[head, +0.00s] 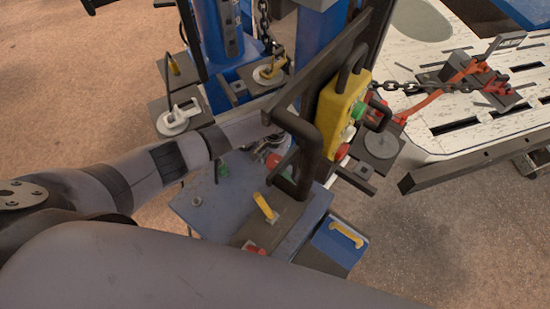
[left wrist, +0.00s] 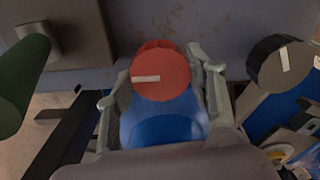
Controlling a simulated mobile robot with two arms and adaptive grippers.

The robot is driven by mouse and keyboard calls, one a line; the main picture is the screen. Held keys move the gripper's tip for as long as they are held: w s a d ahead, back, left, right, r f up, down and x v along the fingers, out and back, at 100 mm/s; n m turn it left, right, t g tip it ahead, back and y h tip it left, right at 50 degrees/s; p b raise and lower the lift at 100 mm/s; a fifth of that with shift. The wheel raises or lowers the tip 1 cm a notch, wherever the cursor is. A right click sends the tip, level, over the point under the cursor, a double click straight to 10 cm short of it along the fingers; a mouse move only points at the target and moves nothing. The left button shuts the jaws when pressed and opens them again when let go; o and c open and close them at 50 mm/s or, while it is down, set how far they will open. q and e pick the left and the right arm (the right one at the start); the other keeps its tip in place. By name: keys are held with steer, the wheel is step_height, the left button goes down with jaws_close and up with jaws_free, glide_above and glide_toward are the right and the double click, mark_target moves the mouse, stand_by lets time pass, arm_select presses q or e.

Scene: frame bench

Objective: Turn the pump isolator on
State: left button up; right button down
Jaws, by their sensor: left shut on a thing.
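A round red knob (left wrist: 160,70) with a short white mark stands out from a grey-blue panel in the left wrist view. The mark lies nearly level in that picture, left of the knob's middle. I take this knob to be the pump isolator; no label is readable. My left gripper (left wrist: 158,84) has one finger on each side of the knob and is shut on it. In the head view my left gripper (head: 268,150) is at the blue bench, mostly hidden behind the dark post and handle. My right gripper is not in view.
A dark knob (left wrist: 280,62) with a white mark is right of the red one, and a green cylinder (left wrist: 20,80) is at left. In the head view, a yellow control box (head: 340,112) hangs near the post. A yellow handle (head: 264,206) stands on the bench (head: 215,215).

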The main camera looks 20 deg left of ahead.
arm_select(q)
steer(key=shift+m, duration=0.4)
steer(key=m, duration=0.3)
steer(key=shift+m, duration=0.4)
steer(key=m, duration=0.4)
steer(key=shift+p, duration=0.3)
steer(key=m, duration=0.4)
steer(key=shift+m, duration=0.4)
steer(key=m, duration=0.4)
steer(key=shift+b, duration=0.35)
steer(key=shift+m, duration=0.4)
steer(key=o, duration=1.2)
steer(key=shift+c, duration=0.2)
